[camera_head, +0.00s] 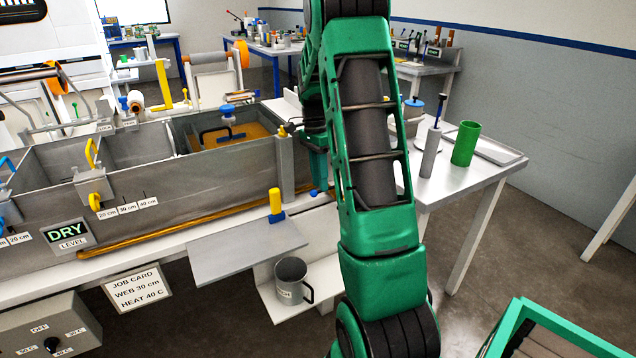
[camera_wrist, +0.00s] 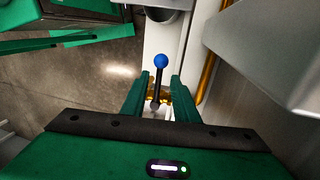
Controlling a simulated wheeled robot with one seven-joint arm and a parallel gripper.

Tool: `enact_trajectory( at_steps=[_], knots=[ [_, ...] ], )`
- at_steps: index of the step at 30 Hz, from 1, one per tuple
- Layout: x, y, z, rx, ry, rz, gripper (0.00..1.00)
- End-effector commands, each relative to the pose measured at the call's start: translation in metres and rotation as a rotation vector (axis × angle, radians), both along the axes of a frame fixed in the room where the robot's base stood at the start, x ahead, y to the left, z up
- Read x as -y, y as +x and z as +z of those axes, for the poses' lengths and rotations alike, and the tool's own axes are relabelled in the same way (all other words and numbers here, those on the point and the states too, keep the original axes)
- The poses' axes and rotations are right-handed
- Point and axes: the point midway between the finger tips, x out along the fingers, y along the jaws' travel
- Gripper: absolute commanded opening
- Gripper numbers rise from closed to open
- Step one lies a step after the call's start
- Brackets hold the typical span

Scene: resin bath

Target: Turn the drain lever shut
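The drain lever has a blue ball knob (camera_wrist: 161,61) on a thin black stem. In the wrist view it points away from the palm, and its stem passes between the fingers of my gripper (camera_wrist: 158,84). The fingers are open, with a gap visible on each side of the stem. In the head view my gripper (camera_head: 318,165) hangs by the right end of the bath (camera_head: 190,190), mostly behind my arm. A small blue spot (camera_head: 314,193) shows just below it, probably the knob.
A yellow-handled part with a blue base (camera_head: 276,205) stands by a grey shelf (camera_head: 240,248). A grey mug (camera_head: 292,280) sits on a lower shelf. The side table at right holds a green cup (camera_head: 466,143). A level sign (camera_head: 66,233) reads DRY.

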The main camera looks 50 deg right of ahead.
Motion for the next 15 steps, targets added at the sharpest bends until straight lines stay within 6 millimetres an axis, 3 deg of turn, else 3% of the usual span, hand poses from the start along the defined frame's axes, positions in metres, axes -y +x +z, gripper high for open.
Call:
enact_trajectory(
  at_steps=[9,15],
  knots=[
    [0.003,0.012,0.057,0.004,-0.003,0.001,0.27],
    [0.005,0.017,0.084,0.003,-0.003,0.001,0.27]
  ],
)
